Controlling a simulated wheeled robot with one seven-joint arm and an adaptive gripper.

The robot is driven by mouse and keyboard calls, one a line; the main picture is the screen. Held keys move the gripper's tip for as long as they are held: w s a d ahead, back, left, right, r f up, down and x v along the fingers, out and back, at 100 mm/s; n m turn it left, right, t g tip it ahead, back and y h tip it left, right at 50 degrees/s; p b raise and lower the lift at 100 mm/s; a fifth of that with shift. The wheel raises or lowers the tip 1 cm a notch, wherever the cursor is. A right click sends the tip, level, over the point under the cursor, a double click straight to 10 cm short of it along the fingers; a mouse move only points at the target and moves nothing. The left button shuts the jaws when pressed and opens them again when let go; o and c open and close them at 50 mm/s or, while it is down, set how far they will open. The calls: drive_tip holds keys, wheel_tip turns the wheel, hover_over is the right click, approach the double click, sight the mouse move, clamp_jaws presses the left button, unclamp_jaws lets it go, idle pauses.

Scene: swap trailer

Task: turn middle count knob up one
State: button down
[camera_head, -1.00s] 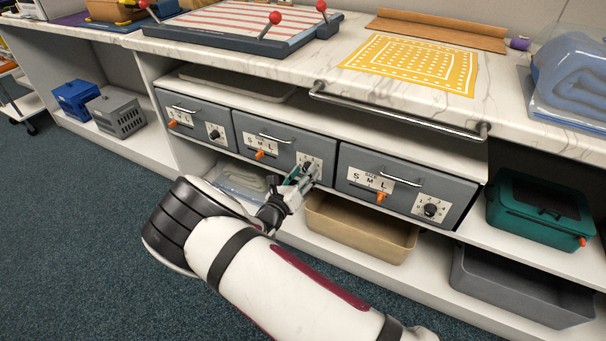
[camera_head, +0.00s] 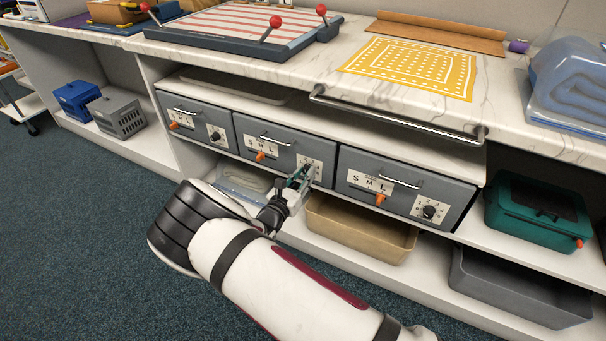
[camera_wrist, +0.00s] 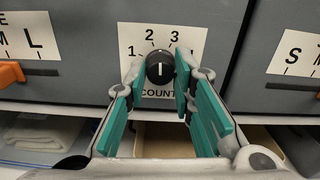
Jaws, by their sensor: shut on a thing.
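The middle drawer (camera_head: 272,150) has a white count plate with a round black knob (camera_wrist: 160,67). The plate's 1, 2 and 3 show in the wrist view; any figure to the right of 3 is hidden by a finger. The knob's white mark looks about upright, and I cannot tell exactly which number it points at. My gripper (camera_wrist: 160,76) is shut on the knob, with one teal-padded finger at its left and one at its right. In the head view my gripper (camera_head: 304,174) reaches the plate from below left.
The left drawer (camera_head: 196,124) and right drawer (camera_head: 400,185) flank the middle one, with similar knobs and orange size sliders. A metal rail (camera_head: 395,118) runs along the counter edge above. A tan bin (camera_head: 355,232) stands on the shelf below.

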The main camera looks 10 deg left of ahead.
drive_tip(key=m+p, duration=0.1)
drive_tip(key=m, duration=0.4)
drive_tip(key=shift+f, duration=0.1)
idle(0.4)
drive_tip(key=c, duration=1.3)
unclamp_jaws()
drive_tip(key=shift+c, duration=0.2)
drive_tip(key=v, duration=1.2)
